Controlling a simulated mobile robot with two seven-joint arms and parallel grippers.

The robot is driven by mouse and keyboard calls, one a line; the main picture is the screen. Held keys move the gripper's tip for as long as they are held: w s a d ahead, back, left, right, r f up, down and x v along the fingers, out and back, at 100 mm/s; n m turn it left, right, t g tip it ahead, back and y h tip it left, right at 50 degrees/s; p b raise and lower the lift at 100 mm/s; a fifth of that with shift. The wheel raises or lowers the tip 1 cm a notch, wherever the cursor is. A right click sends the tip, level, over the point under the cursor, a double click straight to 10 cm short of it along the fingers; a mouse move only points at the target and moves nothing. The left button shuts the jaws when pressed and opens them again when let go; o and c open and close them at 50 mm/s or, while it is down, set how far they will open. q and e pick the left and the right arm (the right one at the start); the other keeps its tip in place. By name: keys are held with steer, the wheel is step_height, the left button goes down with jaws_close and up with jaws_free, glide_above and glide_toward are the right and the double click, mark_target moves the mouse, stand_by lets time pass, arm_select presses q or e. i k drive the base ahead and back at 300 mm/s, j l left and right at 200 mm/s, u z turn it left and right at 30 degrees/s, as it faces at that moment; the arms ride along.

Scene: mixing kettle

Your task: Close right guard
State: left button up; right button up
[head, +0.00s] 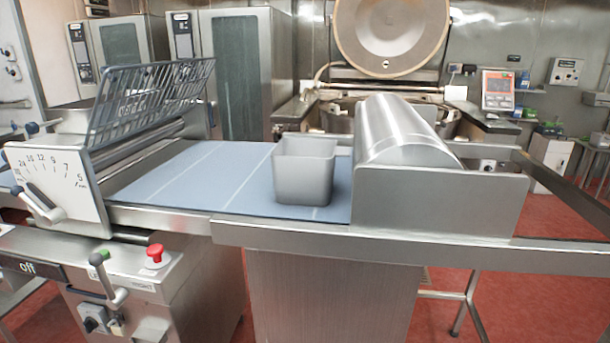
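A dark wire-grid guard (150,100) stands raised and tilted above the roller head of the sheeting machine, at the left in the head view. It lies on the right side of the head, over the left end of the blue belt (190,175), and looks like the right guard. Metal rollers (150,137) show below it, with an open gap between the grid and the belt. A left guard cannot be made out clearly. Neither of my grippers is in view.
A grey square tub (304,170) stands on the belt beside a large metal roller cover (405,135). The belt left of the tub is clear.

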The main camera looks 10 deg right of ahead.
mark_target(105, 71)
steer(key=i+j+z, duration=0.1)
steer(key=j, duration=0.35)
steer(key=i+j+z, duration=0.15)
steer(key=j, duration=0.3)
steer(key=i+j+z, duration=0.1)
steer(key=i+j, duration=0.15)
steer(key=j, duration=0.25)
steer(key=i+j+z, duration=0.1)
steer(key=j, duration=0.4)
steer(key=i+j+z, duration=0.15)
steer(key=j, duration=0.35)
steer(key=i+j+z, duration=0.1)
steer(key=j, duration=0.4)
